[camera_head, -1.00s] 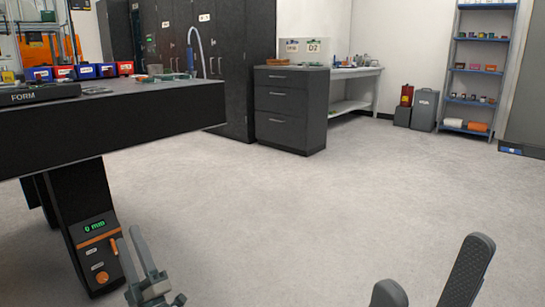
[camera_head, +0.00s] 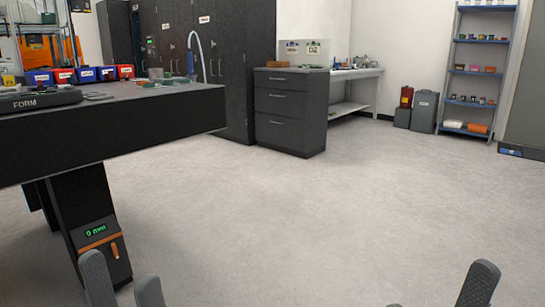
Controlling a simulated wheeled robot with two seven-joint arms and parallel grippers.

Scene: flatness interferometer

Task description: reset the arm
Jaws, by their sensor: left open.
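My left gripper (camera_head: 122,275) shows at the bottom left, in front of the dark table leg with the green readout. Its two grey fingers stand apart with nothing between them. My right gripper (camera_head: 435,292) shows at the bottom right over the bare floor. One finger is clear and only the tip of the other shows at the bottom edge; the two are wide apart and nothing is seen between them. The rest of both grippers is cut off by the bottom edge.
A black table (camera_head: 110,130) fills the left side, its leg (camera_head: 85,215) near my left gripper. Blue and red bins (camera_head: 90,75) stand on it. A drawer cabinet (camera_head: 290,110) and shelf rack (camera_head: 472,70) stand behind. The floor (camera_head: 300,220) between is clear.

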